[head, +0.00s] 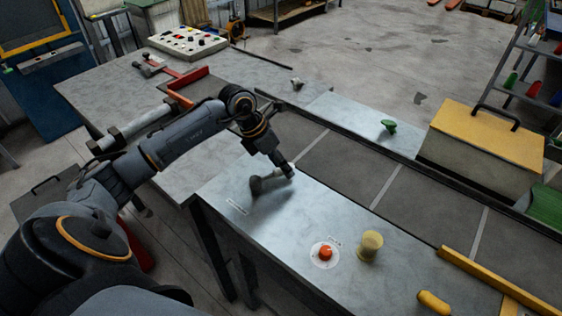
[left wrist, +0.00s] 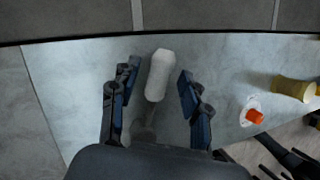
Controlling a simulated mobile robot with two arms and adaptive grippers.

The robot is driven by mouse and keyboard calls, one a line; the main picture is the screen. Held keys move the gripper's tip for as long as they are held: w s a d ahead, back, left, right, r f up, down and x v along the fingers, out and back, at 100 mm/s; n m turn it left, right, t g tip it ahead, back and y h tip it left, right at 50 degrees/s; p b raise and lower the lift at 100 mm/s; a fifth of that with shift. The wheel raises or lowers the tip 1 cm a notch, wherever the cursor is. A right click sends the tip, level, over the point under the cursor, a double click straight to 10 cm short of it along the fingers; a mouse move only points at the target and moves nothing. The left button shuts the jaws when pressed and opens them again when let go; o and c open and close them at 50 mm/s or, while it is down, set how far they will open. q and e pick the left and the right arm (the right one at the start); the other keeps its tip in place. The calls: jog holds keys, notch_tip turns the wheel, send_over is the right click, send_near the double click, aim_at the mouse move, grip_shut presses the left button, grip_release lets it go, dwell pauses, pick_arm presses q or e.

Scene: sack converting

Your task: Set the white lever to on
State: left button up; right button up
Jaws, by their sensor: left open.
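The white lever (left wrist: 160,75) stands on the grey worktop, with its pale handle between the two fingers of my left gripper (left wrist: 158,82) in the left wrist view. The fingers are open, with a gap on each side of the handle. In the head view my left gripper (head: 285,168) is low over the near worktop at the lever, whose dark base (head: 256,184) shows and whose handle is mostly hidden. A small pale label plate (head: 237,207) lies beside the base; its writing is too small to read.
On the same worktop are a red button (head: 325,253), a yellow spool-shaped knob (head: 369,245) and a yellow handle (head: 433,302). A dark conveyor (head: 345,168) runs behind. A green knob (head: 388,127) and a yellow-topped box (head: 488,135) stand beyond it.

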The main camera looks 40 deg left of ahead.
pick_arm(q)
jog(key=shift+f, duration=0.1)
jog(key=shift+c, duration=0.2)
grip_shut()
pick_arm(e)
jog(key=shift+a, duration=0.4)
jog(key=shift+a, duration=0.1)
jog(key=shift+f, duration=0.1)
